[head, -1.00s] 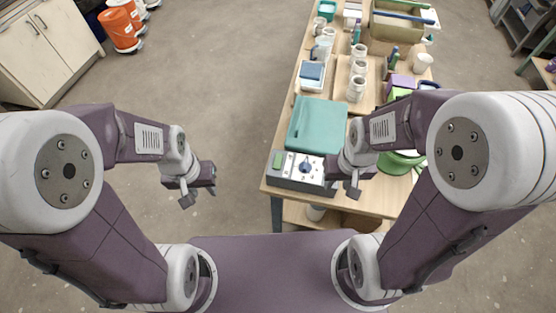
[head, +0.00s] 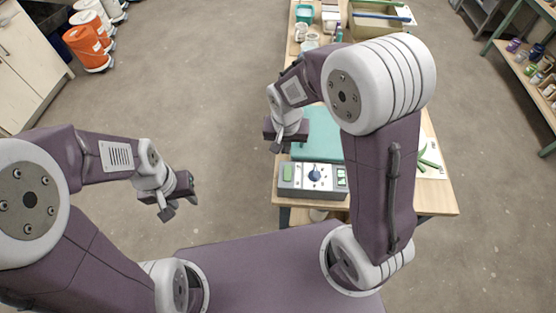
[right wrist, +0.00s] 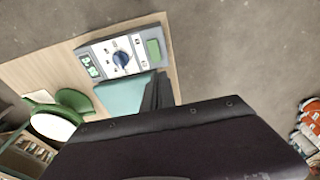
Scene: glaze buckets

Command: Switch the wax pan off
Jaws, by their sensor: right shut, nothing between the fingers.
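The wax pan has a grey control box (head: 300,190) with a blue knob (head: 314,175), at the near edge of the bench. Its teal lid (head: 324,130) lies behind the box, partly hidden by my right arm. My right gripper (head: 277,147) is shut and empty, above the left side of the lid and apart from the knob. In the right wrist view the box (right wrist: 98,48), knob (right wrist: 121,58) and part of the lid (right wrist: 130,94) show beyond the dark gripper. The knob's exact setting is too small to read. My left gripper (head: 180,206) is open and empty over the floor.
The wooden bench (head: 435,195) carries jars and a box (head: 378,22) farther back. Orange buckets (head: 87,45) stand at far left. The floor left of the bench is clear.

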